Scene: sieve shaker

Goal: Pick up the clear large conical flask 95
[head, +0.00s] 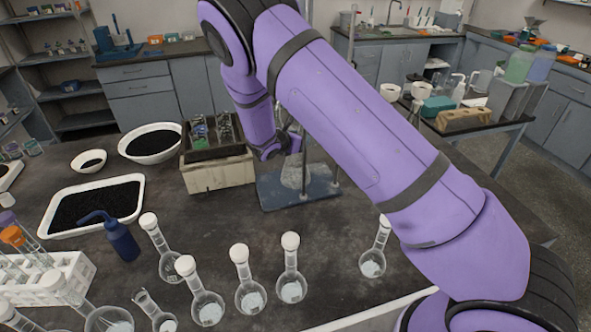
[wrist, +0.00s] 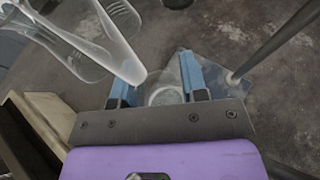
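A clear conical flask (head: 297,172) stands on the blue base plate (head: 270,192) of a stand with metal rods, at the middle of the dark table. My gripper (head: 290,142) is close above the flask in the head view, partly hidden by my purple arm. In the wrist view the two blue fingers of my gripper (wrist: 160,85) are apart. A clear round outline (wrist: 166,97), seemingly the flask, shows between them, with a gap at the left finger. I cannot tell how far below the fingertips it lies.
A box with glassware (head: 217,170) stands just left of the stand; clear glass tubes (wrist: 95,45) come near the fingers in the wrist view. A stand rod (wrist: 275,42) rises at right. Several stoppered round flasks (head: 250,295) line the front; black-filled trays (head: 140,188) sit left.

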